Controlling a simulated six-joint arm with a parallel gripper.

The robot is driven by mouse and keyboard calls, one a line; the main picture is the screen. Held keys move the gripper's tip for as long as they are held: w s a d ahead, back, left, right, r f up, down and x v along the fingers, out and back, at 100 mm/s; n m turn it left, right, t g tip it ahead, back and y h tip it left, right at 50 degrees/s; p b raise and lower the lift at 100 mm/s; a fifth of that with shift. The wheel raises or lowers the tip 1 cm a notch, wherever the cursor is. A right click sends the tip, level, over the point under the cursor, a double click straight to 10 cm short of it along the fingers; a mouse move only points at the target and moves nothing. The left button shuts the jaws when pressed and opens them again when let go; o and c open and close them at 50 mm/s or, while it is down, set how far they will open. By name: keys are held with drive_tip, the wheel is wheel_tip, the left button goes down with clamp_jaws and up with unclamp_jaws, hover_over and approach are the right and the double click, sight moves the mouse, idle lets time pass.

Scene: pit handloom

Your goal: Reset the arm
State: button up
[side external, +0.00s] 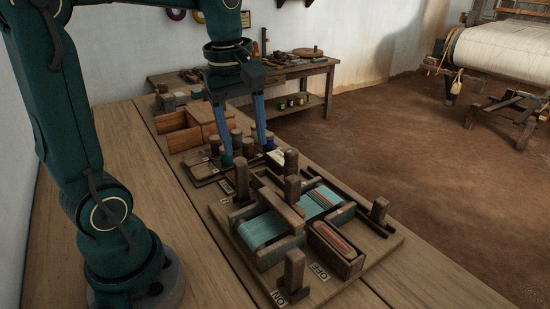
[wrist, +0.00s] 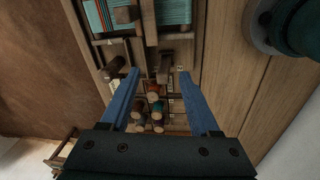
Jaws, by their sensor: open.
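My gripper (side external: 244,128) has two blue fingers pointing down, spread apart and empty. In the side view it hangs over the spool tray (side external: 205,179), beyond the small loom (side external: 265,229). In the wrist view the gripper (wrist: 160,95) shows its fingers either side of several thread spools (wrist: 154,106), seen from above. I cannot tell how far the fingertips are above the tray.
The small loom with teal threads has upright wooden posts (side external: 292,190) and a shuttle (side external: 333,239) in a box at its right. A wooden box (side external: 177,138) stands behind the spools. The bench's left part (side external: 150,185) is clear. A back table (side external: 320,68) holds tools.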

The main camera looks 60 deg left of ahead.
drive_tip(key=s+d+f+m+t, duration=0.2)
drive_tip(key=s+d+m+t, duration=0.2)
drive_tip(key=m, duration=1.1)
drive_tip(key=s+d, duration=0.3)
drive_tip(key=shift+s+d+f+m+h, duration=0.2)
drive_tip(key=shift+s+d+m+h, duration=0.1)
drive_tip(key=shift+d+m, duration=0.1)
